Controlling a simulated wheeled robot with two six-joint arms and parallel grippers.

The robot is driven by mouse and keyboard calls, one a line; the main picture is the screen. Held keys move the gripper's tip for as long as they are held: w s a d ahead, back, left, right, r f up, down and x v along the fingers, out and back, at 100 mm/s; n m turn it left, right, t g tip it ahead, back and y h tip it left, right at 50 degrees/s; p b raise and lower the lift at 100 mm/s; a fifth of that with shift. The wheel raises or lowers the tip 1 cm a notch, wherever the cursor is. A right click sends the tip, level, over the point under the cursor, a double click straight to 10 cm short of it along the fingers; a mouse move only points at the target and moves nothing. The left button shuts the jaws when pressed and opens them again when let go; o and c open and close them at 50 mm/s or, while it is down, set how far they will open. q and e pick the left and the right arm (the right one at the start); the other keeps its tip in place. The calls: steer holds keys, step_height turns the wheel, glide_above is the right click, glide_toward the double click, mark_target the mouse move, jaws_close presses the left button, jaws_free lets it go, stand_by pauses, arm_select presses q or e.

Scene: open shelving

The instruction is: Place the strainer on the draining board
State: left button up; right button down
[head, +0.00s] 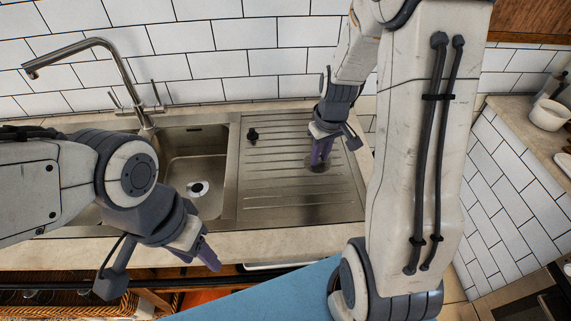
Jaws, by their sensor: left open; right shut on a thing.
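The draining board (290,205) is the ribbed steel panel to the right of the sink basin. My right gripper (319,158) points down over the right part of the board, with its purple fingers shut on a small round dark metal piece, which looks like the strainer (317,167). The strainer is at or very near the board surface; I cannot tell whether it touches. The fingers hide part of it. My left gripper (208,256) is open and empty in front of the counter's front edge, below the basin.
The sink basin (190,160) has a drain (198,188) at its bottom. A tall faucet (115,62) stands behind it. The board's front and middle are clear. A white bowl (548,114) stands on the right counter.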

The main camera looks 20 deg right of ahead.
steer(key=w+a+f, duration=0.1)
steer(key=a, duration=0.1)
steer(key=w+a+f+p, duration=0.1)
steer(key=a+f, duration=0.1)
steer(key=a, duration=0.1)
steer(key=a+f+p, duration=0.1)
steer(key=a+f, duration=0.1)
steer(key=a, duration=0.1)
steer(key=shift+w+a+f, duration=0.15)
steer(key=shift+w+a, duration=0.05)
steer(key=shift+w, duration=0.2)
step_height(320, 180, down, 3)
steer(key=shift+f, duration=0.6)
steer(key=c, duration=1.2)
jaws_free()
steer(key=shift+f, duration=0.15)
steer(key=o, duration=0.4)
steer(key=shift+o, duration=0.2)
